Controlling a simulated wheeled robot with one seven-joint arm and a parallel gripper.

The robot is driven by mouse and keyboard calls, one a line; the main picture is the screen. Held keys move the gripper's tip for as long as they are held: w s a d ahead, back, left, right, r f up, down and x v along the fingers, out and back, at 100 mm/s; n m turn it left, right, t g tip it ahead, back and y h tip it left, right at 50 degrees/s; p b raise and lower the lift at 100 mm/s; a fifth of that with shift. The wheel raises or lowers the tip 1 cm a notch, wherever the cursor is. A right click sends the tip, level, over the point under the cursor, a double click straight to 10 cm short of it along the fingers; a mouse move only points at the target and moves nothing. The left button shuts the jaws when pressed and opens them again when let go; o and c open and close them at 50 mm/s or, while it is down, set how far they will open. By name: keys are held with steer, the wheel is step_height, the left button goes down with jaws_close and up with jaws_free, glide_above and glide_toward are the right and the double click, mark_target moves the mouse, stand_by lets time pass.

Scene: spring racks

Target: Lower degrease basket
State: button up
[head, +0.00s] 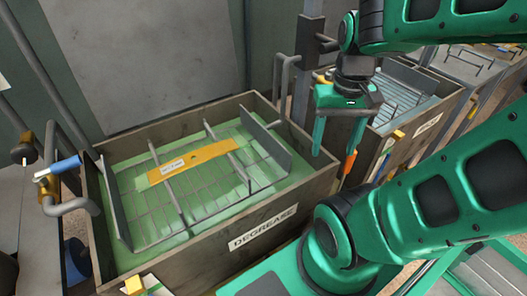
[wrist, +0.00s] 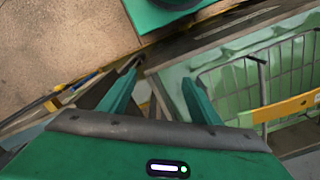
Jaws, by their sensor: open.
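The degrease tank (head: 262,245), a brown box with a DEGREASE label, stands at the centre-left of the head view and holds green liquid. The wire basket (head: 180,205) lies inside it, with upright end plates and a labelled yellow bar (head: 215,158) across it. The basket looks roughly level; how deep it sits in the liquid I cannot tell. Its mesh (wrist: 285,70) and yellow bar (wrist: 290,108) show at the right of the wrist view. My gripper (head: 335,150) is open and empty, fingers pointing down, beyond the tank's right end, apart from the basket.
A second tank (head: 425,125) with a rack stands at the right behind my gripper. A grey post (head: 303,60) and a bent pipe (head: 283,78) rise near the degrease tank's back right corner. A valve with a blue handle (head: 62,166) is at its left.

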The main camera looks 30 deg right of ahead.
steer(key=shift+s+r, duration=0.1)
steer(key=shift+s, duration=0.1)
steer(key=c, duration=0.5)
steer(key=shift+w+a+r+n+t, duration=0.2)
steer(key=shift+w+r+n+t, duration=0.05)
steer(key=shift+n+t, duration=0.05)
steer(key=c, duration=0.5)
steer(key=w+a, duration=0.1)
steer(key=w, duration=0.1)
steer(key=w+a+n+t, duration=0.1)
steer(key=w, duration=0.1)
steer(key=w+n, duration=0.1)
steer(key=w, duration=0.2)
steer(key=shift+w+a+r+h, duration=0.1)
steer(key=shift+a+r+h, duration=0.1)
steer(key=shift+a+h, duration=0.2)
jaws_close()
step_height(320, 180, up, 4)
steer(key=f+n+g, duration=0.1)
steer(key=n, duration=0.3)
glide_above(240, 129)
steer(key=s+a, duration=0.2)
steer(key=s, duration=0.2)
steer(key=shift+y, duration=0.3)
step_height(240, 129, down, 13)
steer(key=shift+w+f, duration=0.1)
steer(key=shift+f, duration=0.05)
